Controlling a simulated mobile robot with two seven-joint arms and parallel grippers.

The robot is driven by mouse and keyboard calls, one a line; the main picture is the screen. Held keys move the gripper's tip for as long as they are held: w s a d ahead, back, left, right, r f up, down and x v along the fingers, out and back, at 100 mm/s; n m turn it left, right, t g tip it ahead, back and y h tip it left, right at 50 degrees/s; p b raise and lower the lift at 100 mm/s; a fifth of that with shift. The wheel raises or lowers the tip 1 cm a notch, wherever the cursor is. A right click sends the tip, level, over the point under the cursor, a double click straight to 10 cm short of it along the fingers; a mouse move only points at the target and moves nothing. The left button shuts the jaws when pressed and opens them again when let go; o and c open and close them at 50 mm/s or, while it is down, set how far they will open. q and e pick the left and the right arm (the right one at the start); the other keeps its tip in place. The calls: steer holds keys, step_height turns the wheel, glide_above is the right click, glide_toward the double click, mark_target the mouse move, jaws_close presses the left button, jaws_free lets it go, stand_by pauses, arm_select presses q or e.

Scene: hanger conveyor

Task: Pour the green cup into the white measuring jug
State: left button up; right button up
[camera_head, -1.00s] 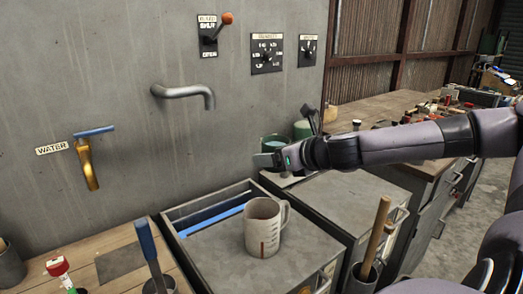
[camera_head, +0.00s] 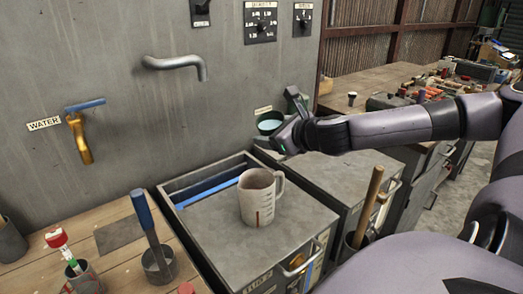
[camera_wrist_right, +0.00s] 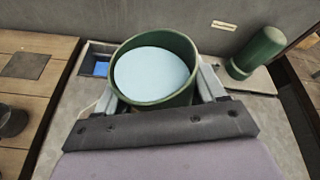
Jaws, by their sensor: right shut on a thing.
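The white measuring jug (camera_head: 256,203), with a red mark on its side and its handle at the right, stands upright on the grey cabinet top in the head view. My right gripper (camera_head: 281,128) is shut on the green cup (camera_head: 264,131), behind and slightly right of the jug in the picture. In the right wrist view the green cup (camera_wrist_right: 189,50) sits between the fingers, with pale blue liquid (camera_wrist_right: 150,75) inside. The jug is largely or wholly hidden in that view. My left gripper is not in view.
A green canister (camera_wrist_right: 257,52) stands right of the cup in the wrist view. A blue-handled tool in a pot (camera_head: 158,264) is left of the cabinet; a wooden-handled tool (camera_head: 369,205) stands at right.

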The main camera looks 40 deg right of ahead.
steer(key=shift+r, duration=0.2)
steer(key=shift+d+n, duration=0.1)
steer(key=shift+n, duration=0.2)
steer(key=shift+n+h, duration=0.4)
steer(key=shift+d+b, duration=0.1)
steer(key=shift+b, duration=0.3)
steer(key=shift+r+n, duration=0.1)
steer(key=shift+n, duration=0.3)
steer(key=shift+h, duration=0.4)
steer(key=shift+n+b, duration=0.4)
steer(key=shift+b, duration=0.2)
steer(key=shift+d+t+h, duration=0.1)
steer(key=shift+t+h, duration=0.2)
